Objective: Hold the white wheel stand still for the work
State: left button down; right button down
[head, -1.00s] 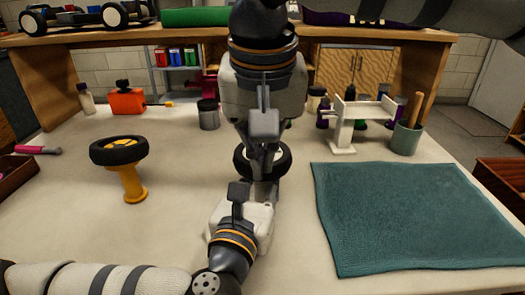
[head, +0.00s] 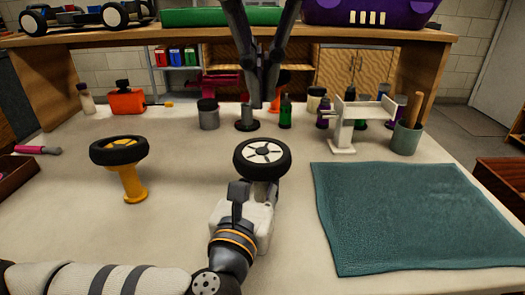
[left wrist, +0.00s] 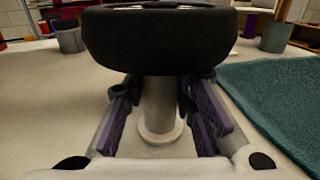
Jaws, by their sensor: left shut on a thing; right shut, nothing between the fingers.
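The white wheel stand (left wrist: 158,104) shows in the left wrist view as an upright stem on a round base. A black tyre with a white-spoked rim (head: 262,157) lies flat on top of it. My left gripper (head: 262,188) is shut around the stem below the wheel, its purple pads (left wrist: 212,112) on either side. In the head view, the wheel and gripper hide most of the stand. My right gripper (head: 262,100) hangs at the top middle, fingers together and empty, apart from the wheel.
A yellow stand (head: 131,184) with another wheel (head: 118,150) is at left. A teal mat (head: 415,220) covers the right side. The tabletop between the two wheels is clear.

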pick_arm(q)
jog(key=c, duration=1.2)
grip_release()
jog(key=shift+c, duration=0.2)
jog(key=v, duration=1.2)
